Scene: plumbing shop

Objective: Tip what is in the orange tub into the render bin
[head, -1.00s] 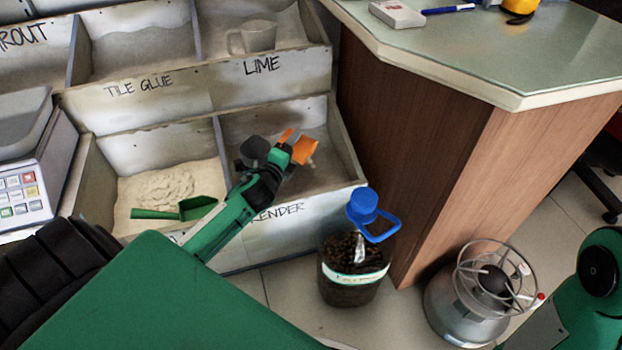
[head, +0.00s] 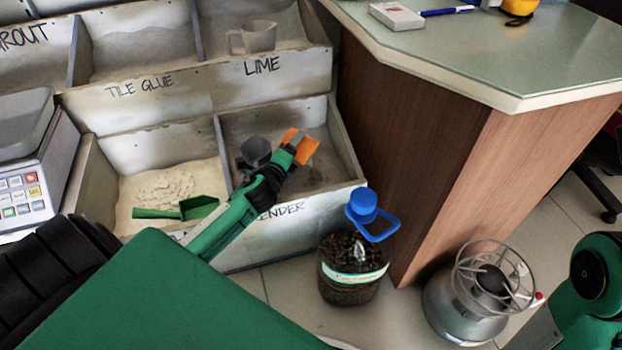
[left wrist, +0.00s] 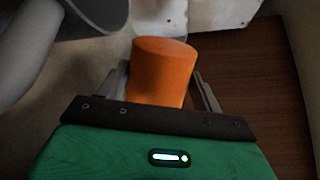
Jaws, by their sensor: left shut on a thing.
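The orange tub (head: 307,151) is in my left gripper (head: 297,146), tilted over the lower right bin. That is the render bin (head: 318,208), its front label partly covered by my left arm. In the left wrist view the tub (left wrist: 162,68) sits between the two fingers of the left gripper (left wrist: 162,92), which are shut on it. The tub's mouth and inside are hidden, so I cannot tell what is left in it. A brownish-grey layer covers the bin floor. My right arm shows at the right edge, but its gripper is out of view.
A dark grey scoop-like thing (head: 256,151) is close left of the gripper. A green scoop (head: 180,209) lies in the neighbouring bin's pale powder. The counter (head: 420,160) stands right of the bins. A blue-capped jug (head: 352,268) and a gas burner (head: 472,300) stand on the floor.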

